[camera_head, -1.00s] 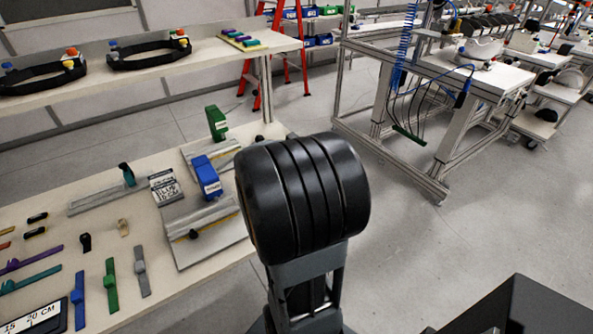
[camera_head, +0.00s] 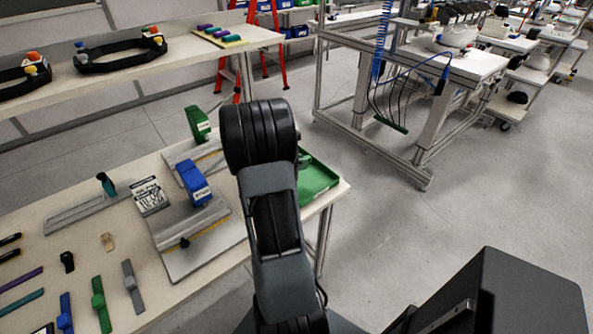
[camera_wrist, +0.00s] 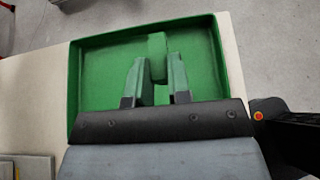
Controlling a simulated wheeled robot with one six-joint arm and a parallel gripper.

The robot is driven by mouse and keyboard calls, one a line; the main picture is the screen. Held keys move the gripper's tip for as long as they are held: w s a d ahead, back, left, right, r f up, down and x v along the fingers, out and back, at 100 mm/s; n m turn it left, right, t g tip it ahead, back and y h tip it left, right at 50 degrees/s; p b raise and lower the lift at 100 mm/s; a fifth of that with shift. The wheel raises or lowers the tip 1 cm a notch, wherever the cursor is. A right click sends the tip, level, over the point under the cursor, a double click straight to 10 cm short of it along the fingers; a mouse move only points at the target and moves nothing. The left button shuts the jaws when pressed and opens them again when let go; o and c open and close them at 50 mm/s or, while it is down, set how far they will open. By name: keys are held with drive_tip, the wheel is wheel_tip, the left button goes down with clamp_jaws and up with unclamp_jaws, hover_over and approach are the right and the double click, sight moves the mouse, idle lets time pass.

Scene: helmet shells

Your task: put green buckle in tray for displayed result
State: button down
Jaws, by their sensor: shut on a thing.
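A green buckle (camera_wrist: 157,58) shows in the wrist view between the fingertips of my gripper (camera_wrist: 158,76). The gripper is shut on it. Buckle and fingers are over the inside of a green tray (camera_wrist: 91,84); I cannot tell whether the buckle touches the tray floor. In the head view the tray (camera_head: 318,180) sits at the right end of the near table, partly hidden behind my arm.
Open floor lies right of the table.

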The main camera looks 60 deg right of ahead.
drive_tip(key=shift+w+d+f, duration=0.25)
drive_tip(key=shift+w+f, duration=0.1)
drive_tip(key=shift+f, duration=0.2)
drive_tip(key=shift+w+d+f, duration=0.2)
drive_tip(key=shift+w+f, duration=0.15)
drive_tip(key=shift+f, duration=1.65)
drive_tip(key=shift+f+b, duration=0.3)
drive_tip(key=c, duration=1.1)
unclamp_jaws()
drive_tip(key=shift+r, duration=0.1)
drive_tip(key=shift+o, duration=0.2)
